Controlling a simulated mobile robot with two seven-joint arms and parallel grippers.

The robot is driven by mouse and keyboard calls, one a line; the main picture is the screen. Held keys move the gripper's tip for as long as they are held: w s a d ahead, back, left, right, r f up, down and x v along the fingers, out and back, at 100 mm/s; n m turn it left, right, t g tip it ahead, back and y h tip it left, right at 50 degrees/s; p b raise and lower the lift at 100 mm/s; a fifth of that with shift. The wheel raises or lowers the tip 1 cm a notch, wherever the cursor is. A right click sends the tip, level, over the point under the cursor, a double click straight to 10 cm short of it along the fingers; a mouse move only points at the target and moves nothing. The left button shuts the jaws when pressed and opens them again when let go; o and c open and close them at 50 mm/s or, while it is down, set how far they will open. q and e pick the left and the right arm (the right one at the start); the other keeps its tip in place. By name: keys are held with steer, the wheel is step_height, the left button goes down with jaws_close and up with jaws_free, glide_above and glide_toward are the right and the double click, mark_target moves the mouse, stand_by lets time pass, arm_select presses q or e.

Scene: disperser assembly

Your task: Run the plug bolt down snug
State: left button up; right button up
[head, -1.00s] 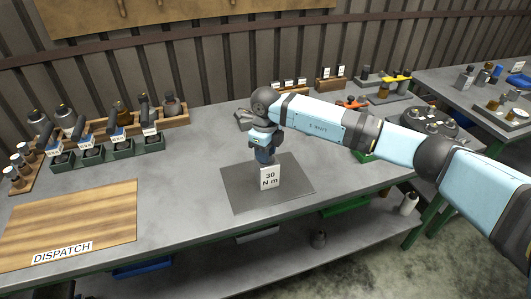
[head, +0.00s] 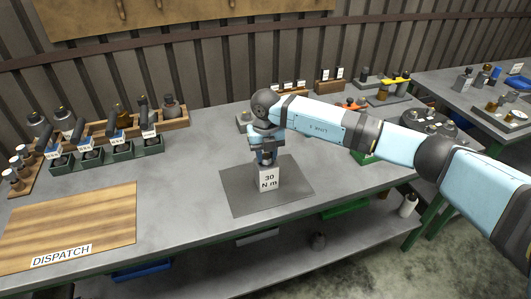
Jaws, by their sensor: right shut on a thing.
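My right gripper (head: 265,156) points down over the dark grey mat (head: 238,196) in the middle of the bench. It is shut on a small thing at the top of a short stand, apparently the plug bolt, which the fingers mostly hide. A white card marked "30 N m" (head: 269,180) stands at the front of that spot, directly below the fingers. How far the bolt sits in its hole cannot be seen. My left gripper is not in view.
A wooden dispatch board (head: 75,222) lies at the front left. Green trays (head: 90,160) with labelled parts and a wooden rack (head: 175,122) stand behind it. More parts stand at the back right, beyond my right arm.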

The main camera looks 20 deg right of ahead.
mark_target(266, 155)
steer(key=shift+m, duration=0.4)
steer(key=o, duration=0.9)
step_height(266, 155, up, 14)
steer(key=shift+f+b, duration=0.1)
steer(key=shift+b, duration=0.35)
steer(key=shift+d, duration=0.1)
